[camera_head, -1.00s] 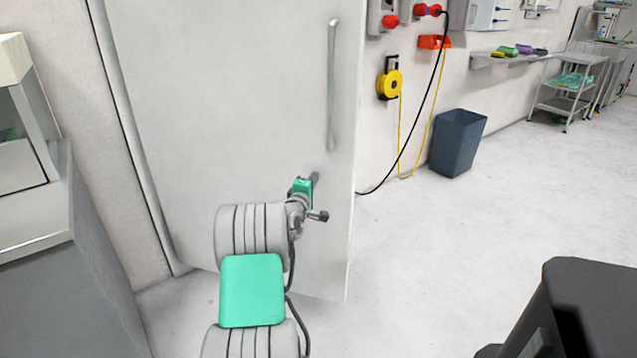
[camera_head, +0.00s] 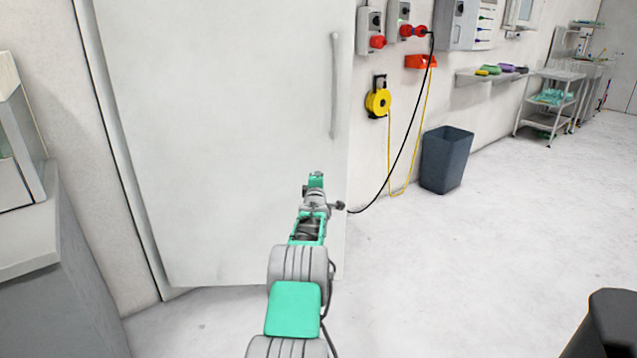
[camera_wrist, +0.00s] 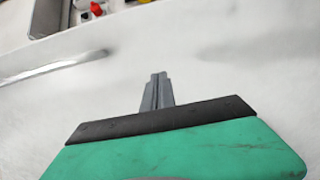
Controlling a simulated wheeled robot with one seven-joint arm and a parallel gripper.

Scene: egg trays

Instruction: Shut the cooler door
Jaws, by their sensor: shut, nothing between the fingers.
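The cooler door (camera_head: 220,140) is a tall white panel at the left middle of the head view. Its long vertical handle (camera_head: 335,85) is near the right edge. My gripper (camera_head: 316,175) is in front of the lower right part of the door, below the handle, pointing at the panel. In the wrist view its fingers (camera_wrist: 157,82) are together and empty against the white door face (camera_wrist: 230,70). The handle (camera_wrist: 50,67) shows at upper left there. Whether the fingertips touch the door, and whether it is fully closed, I cannot tell.
A grey cabinet (camera_head: 60,290) stands close at the left. A dark bin (camera_head: 446,160) stands by the wall right of the door, with a yellow cable reel (camera_head: 378,101) and hanging cables. A dark object (camera_head: 610,325) is at lower right. The right floor is open.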

